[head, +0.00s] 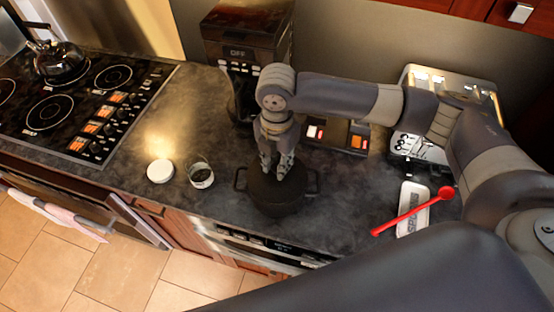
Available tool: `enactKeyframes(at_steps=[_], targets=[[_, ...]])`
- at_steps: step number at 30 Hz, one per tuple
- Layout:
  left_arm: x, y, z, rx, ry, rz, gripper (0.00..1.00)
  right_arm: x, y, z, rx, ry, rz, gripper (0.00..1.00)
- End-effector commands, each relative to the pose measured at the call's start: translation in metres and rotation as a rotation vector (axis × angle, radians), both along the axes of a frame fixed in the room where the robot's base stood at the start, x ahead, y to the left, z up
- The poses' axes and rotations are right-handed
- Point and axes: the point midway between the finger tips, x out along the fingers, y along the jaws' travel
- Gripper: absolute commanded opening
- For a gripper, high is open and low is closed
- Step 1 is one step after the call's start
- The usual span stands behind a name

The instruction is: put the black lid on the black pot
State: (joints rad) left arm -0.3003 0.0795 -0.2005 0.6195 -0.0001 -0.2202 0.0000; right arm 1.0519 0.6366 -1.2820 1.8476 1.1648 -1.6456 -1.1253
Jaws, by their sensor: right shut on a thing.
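The black pot (278,208) stands upright on the dark counter near its front edge, with a loop handle on each side. My right gripper (275,172) points down over the middle of the pot and is shut on the black lid (262,185). The lid is over the pot's opening. Lid and pot are both dark, so I cannot tell whether the lid rests on the rim or is slightly above it. The gripper fingers hide the lid's knob. My left gripper is not in view.
A glass jar (201,175) and a white round lid (160,171) stand left of the pot. A coffee machine (240,50) is behind. A red spoon (415,210) lies on a white spoon rest at right. A toaster (450,90) and stove (75,95) flank the counter.

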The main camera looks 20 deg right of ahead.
Motion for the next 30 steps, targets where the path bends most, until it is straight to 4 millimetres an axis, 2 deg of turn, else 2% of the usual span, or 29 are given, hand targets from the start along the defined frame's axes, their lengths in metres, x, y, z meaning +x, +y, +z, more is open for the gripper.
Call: enactKeyframes(at_steps=[30], targets=[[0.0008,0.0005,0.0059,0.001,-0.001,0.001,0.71,0.0003,0.0004,-0.005,0.001,0.0,0.0,0.0]])
